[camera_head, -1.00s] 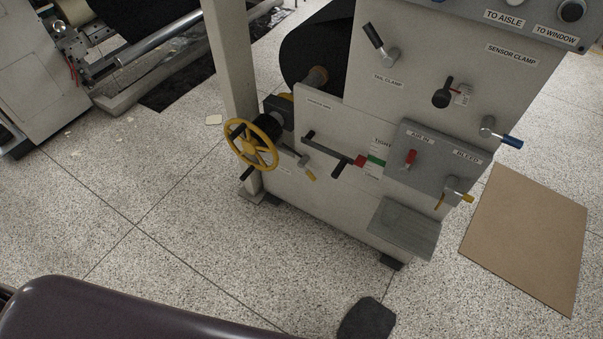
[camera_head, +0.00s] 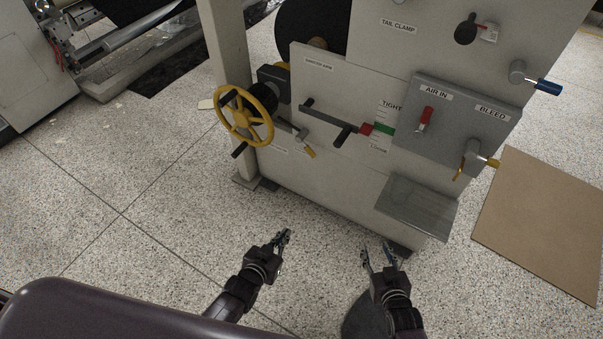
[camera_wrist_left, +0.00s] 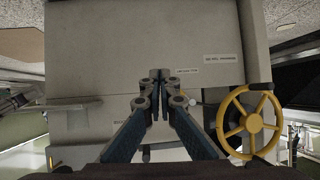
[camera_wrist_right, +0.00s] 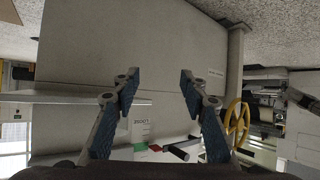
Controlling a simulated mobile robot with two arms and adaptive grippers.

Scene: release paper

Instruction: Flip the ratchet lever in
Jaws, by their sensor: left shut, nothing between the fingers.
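My left gripper (camera_head: 284,237) is shut and empty, in front of and below this lever, apart from the machine. Its closed fingers also show in the left wrist view (camera_wrist_left: 160,76), with the handwheel to their right. My right gripper (camera_head: 378,249) is open and empty, low in front of the grey step.
A long dark handle with a red end (camera_head: 366,158) sits right of the small lever. The air box (camera_head: 455,125) carries a red lever and a yellow-tipped one. The grey step (camera_head: 416,208) juts out at lower right. A post (camera_head: 226,90) stands behind the handwheel. Floor in front is open.

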